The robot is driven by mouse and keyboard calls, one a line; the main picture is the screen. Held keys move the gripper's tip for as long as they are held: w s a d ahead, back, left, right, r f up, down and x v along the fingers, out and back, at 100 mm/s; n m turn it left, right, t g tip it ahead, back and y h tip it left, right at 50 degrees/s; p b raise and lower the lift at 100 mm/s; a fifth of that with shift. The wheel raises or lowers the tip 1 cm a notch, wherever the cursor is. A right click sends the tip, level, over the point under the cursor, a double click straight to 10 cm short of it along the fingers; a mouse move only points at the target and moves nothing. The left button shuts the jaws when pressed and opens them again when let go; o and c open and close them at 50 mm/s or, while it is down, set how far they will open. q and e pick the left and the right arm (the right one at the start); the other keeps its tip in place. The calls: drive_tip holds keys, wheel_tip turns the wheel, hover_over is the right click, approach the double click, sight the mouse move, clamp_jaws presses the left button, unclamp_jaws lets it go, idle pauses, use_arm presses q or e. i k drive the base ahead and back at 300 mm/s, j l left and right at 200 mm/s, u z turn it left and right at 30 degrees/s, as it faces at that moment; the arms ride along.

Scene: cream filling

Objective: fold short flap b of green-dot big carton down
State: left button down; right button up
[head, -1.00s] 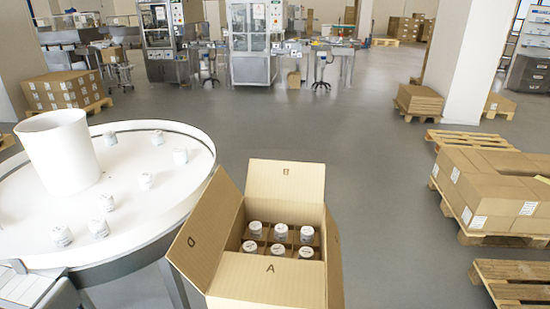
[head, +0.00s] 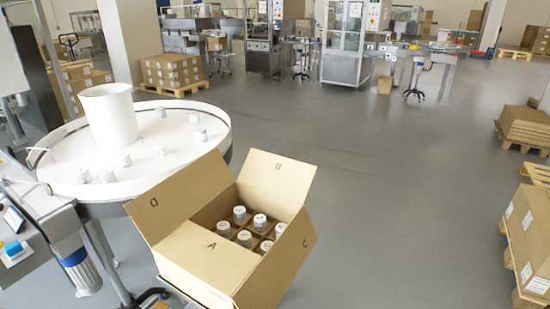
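The open big carton (head: 190,273) stands at the lower middle of the head view, with several white-capped jars (head: 242,234) in its divided inside. Flap B (head: 275,176) is the far short flap; it stands up and leans outward. Flap A (head: 205,258), at the near side, is folded inward and covers the near part of the opening. Flap D (head: 160,203) on the left and flap C (head: 291,262) on the right are spread outward. Neither of my grippers is in view.
A round white table (head: 205,160) with a white cylinder (head: 108,115) and several small jars stands just left of the carton. A machine with a blue motor (head: 78,268) is at the lower left. Pallets of boxes (head: 530,235) are at the right. Floor behind the carton is clear.

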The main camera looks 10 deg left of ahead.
sight(288, 179)
drive_tip(key=i+l+u, duration=0.4)
drive_tip(key=l, duration=0.25)
drive_tip(key=l+u, duration=0.2)
drive_tip(key=l, duration=0.15)
drive_tip(key=i+l+u, duration=0.2)
drive_tip(key=l, duration=0.2)
drive_tip(key=k, duration=0.1)
